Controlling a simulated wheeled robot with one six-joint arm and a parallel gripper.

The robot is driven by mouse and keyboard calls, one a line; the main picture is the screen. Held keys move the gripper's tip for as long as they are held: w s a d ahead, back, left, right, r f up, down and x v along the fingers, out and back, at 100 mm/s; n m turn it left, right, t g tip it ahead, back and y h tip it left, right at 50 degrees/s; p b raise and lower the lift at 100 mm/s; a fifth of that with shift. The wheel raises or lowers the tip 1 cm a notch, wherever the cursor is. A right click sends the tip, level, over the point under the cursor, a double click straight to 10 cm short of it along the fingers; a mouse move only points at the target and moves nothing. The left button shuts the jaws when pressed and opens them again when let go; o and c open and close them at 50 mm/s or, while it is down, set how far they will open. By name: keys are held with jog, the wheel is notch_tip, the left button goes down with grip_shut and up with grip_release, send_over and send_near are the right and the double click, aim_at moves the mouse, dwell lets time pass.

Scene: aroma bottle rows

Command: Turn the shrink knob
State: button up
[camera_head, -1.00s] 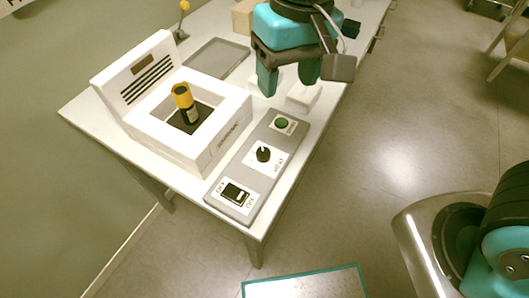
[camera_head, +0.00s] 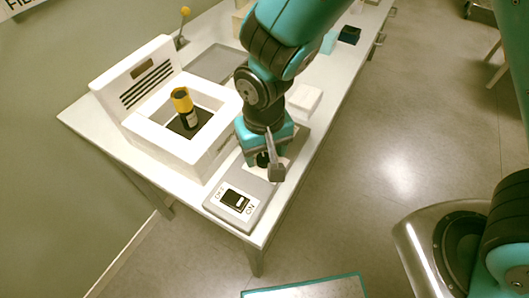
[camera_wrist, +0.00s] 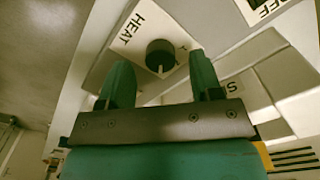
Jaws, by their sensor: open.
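The black round knob (camera_wrist: 160,55) sits on a white plate marked HEAT, on the grey control panel (camera_head: 210,206). A pale pointer line shows on its face in the wrist view. My gripper (camera_wrist: 160,70) is open, its two green fingers pointing at the knob, one toward each side of it. I cannot tell whether the fingers touch it. In the head view my gripper (camera_head: 265,163) hangs over the middle of the panel and hides most of the knob.
The black rocker switch (camera_head: 235,199) marked OFF and ON lies at the panel's near end. The white machine (camera_head: 170,140) stands left, holding a yellow-capped dark bottle (camera_head: 185,108). A white block (camera_head: 304,100) and grey tray (camera_head: 217,62) are behind. The panel's green button is hidden.

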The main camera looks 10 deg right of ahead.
jog(key=shift+f, duration=0.9)
jog(key=shift+c, duration=0.4)
jog(key=c, duration=0.8)
jog(key=shift+c, duration=0.2)
jog(key=shift+n, duration=0.4)
jog(key=n, duration=0.4)
jog(key=shift+p, duration=0.35)
jog(key=shift+n, duration=2.5)
